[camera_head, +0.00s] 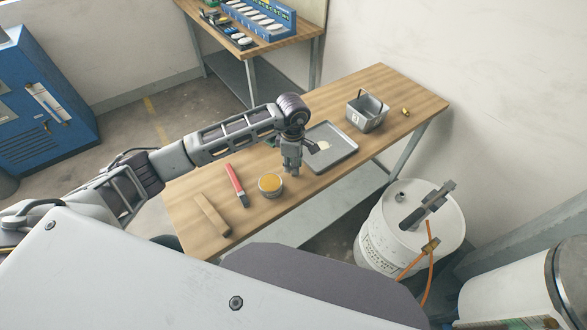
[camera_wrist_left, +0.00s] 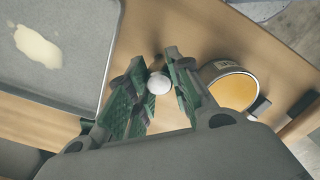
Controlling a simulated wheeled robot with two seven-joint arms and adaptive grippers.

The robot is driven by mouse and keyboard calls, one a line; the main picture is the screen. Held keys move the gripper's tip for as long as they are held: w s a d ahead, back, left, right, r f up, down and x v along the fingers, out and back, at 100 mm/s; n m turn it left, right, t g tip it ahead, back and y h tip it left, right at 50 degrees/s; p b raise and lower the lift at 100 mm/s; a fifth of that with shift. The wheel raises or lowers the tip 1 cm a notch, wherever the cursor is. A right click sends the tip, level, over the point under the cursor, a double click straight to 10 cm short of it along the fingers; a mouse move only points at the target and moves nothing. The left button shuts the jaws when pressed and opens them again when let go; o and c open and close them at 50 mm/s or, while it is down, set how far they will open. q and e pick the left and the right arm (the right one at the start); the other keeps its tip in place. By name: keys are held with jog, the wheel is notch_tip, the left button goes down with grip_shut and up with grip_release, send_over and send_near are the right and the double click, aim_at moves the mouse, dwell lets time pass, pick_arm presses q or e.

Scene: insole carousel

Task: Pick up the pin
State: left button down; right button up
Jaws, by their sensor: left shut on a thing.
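My left gripper (camera_head: 291,171) points down over the wooden table (camera_head: 392,88), between the yellow-topped tin and the grey tray. In the left wrist view its green-padded fingers (camera_wrist_left: 157,92) are closed around a small pale, round-ended thing, which looks like the pin (camera_wrist_left: 158,84). Only its rounded end shows; the rest is hidden by the fingers. In the head view the pin cannot be made out. Whether it touches the table I cannot tell. My right gripper is not in view.
The round tin (camera_head: 271,185) stands close beside the left gripper. The grey tray (camera_head: 345,142) holds a pale smear. A red-handled brush (camera_head: 236,184) and a brown bar (camera_head: 212,214) lie left. A metal basket (camera_head: 367,112) and small brass piece (camera_head: 406,112) are at the far right.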

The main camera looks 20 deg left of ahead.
pick_arm(q)
jog(key=shift+r, duration=0.15)
notch_tip(320, 180, up, 9)
jog(key=shift+r+b, duration=0.2)
jog(key=shift+b, duration=0.7)
jog(key=shift+r, duration=0.2)
